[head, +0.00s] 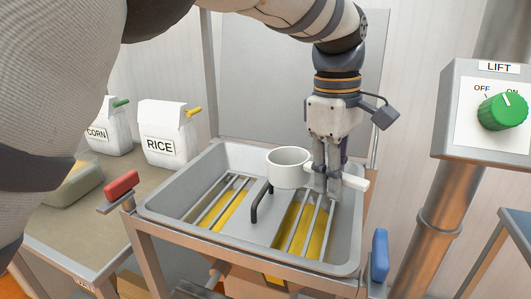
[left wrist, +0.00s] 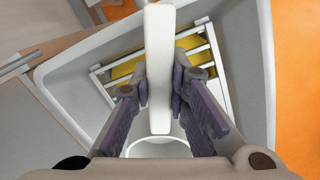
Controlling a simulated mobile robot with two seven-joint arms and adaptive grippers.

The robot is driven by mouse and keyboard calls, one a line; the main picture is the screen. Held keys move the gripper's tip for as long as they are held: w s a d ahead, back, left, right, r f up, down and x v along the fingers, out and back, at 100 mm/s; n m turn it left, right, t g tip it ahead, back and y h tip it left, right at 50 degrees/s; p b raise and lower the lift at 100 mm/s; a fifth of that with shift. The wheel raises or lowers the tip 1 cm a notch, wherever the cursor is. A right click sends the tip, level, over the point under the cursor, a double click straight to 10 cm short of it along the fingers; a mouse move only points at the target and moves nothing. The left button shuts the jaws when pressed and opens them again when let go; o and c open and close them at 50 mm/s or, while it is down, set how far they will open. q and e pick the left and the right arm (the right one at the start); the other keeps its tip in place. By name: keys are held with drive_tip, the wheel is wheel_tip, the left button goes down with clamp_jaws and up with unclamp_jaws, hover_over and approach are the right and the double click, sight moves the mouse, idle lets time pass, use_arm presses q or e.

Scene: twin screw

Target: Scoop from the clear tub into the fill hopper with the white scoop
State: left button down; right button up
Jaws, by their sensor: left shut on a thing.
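My left gripper (head: 335,185) is shut on the handle of the white scoop (head: 288,168) and holds it over the grey fill hopper (head: 160,212). The scoop's cup looks upright; its contents cannot be made out. In the left wrist view the scoop's handle (left wrist: 158,60) lies between the fingers, with the cup's rim at the bottom. The hopper has two barred openings with yellow beneath. A pale, see-through container (head: 75,185), apparently the clear tub, sits at the left, partly hidden by my arm. My right gripper is not in view.
A CORN bag (head: 103,130) and a RICE bag (head: 166,135) stand on the side table (head: 75,228). A black handle (head: 260,202) rises at the hopper's middle. A red grip (head: 121,185) and a blue grip (head: 380,255) flank it. A LIFT switch box (head: 455,110) is at right.

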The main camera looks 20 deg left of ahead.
use_arm(q)
drive_tip(key=shift+f+y, duration=0.4)
drive_tip(key=shift+f, duration=0.2)
drive_tip(key=shift+a, duration=0.1)
drive_tip(key=shift+r, duration=1.6)
drive_tip(key=shift+f, duration=0.1)
